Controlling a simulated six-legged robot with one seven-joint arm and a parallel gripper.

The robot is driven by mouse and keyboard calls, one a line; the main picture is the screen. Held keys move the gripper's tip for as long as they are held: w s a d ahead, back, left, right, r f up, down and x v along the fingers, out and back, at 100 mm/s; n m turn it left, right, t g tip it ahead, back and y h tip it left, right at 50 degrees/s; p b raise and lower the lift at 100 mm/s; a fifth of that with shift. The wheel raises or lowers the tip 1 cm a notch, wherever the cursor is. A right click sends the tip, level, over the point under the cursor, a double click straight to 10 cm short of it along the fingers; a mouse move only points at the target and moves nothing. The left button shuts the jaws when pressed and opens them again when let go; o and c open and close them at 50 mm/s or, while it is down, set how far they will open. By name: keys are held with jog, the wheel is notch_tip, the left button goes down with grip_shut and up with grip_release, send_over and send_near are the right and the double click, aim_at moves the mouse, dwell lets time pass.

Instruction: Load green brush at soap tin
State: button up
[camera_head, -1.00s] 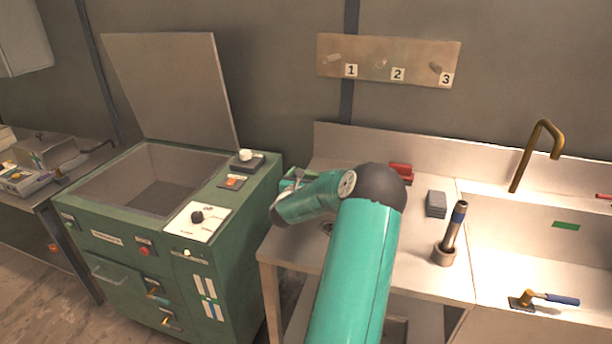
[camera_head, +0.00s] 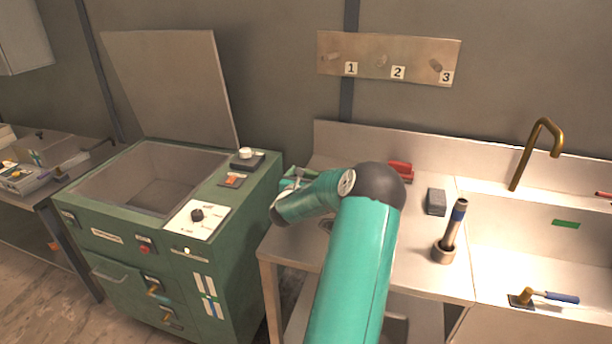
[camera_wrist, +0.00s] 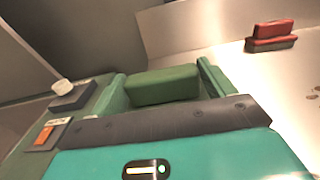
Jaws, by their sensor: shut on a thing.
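The green brush (camera_wrist: 165,86) is a plain green block in the wrist view. It sits between the two green fingers of my gripper (camera_wrist: 166,80), which is shut on it. Only its block-shaped body shows; any bristles are hidden. In the head view my gripper is mostly hidden behind my teal arm, near the left end of the counter beside the green machine. I cannot pick out the soap tin with certainty in either view.
The green machine (camera_head: 110,237) with raised lid stands left of the counter. A red brush-like block (camera_head: 400,170), grey block (camera_head: 436,202) and upright tool in a holder (camera_head: 445,252) are on the counter.

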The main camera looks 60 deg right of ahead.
notch_tip(320, 180, up, 7)
dwell(0.8)
